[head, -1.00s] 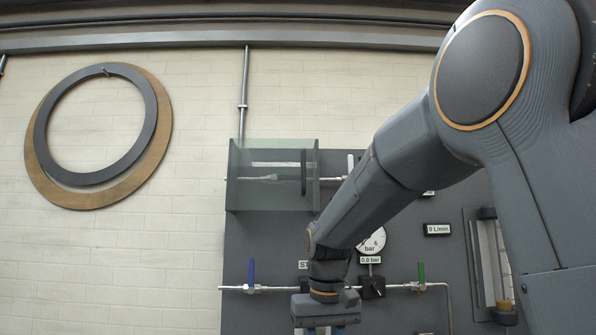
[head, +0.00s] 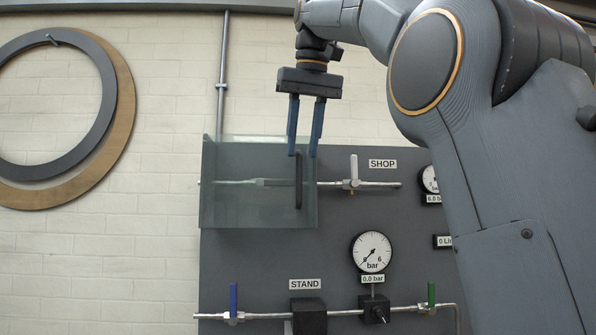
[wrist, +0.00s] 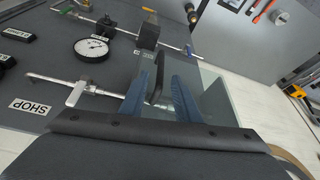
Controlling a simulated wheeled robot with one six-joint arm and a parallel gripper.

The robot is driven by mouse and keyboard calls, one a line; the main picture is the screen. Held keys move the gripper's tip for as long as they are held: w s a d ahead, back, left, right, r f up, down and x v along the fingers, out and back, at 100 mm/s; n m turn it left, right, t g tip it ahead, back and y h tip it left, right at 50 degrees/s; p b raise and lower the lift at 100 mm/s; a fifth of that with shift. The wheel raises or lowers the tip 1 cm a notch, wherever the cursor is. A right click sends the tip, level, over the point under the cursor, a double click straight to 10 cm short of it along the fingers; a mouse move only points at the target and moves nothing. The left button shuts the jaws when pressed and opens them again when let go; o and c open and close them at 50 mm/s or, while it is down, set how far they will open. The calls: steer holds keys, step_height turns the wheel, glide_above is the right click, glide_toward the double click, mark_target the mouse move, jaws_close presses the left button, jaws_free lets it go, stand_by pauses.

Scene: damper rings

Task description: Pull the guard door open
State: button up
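The guard door (head: 245,206) is a clear, greenish panel in front of the upper pipe on the grey board; it looks shut. It carries a dark upright bar handle (head: 298,181) near its right edge. My gripper (head: 302,156) points down from above, open, with its two blue fingertips at the height of the handle's top, one to each side of it in the head view. In the wrist view the handle (wrist: 155,85) shows between the open fingers, with the clear panel (wrist: 212,97) beside it. I cannot tell whether the fingers touch the handle.
A white-handled valve (head: 354,172) on the SHOP pipe is close to the right of the handle. Below are a pressure gauge (head: 371,251), a black block (head: 309,316) and blue and green valve levers.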

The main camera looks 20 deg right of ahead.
mark_target(300, 166)
steer(key=shift+x, duration=3.5)
jaws_close()
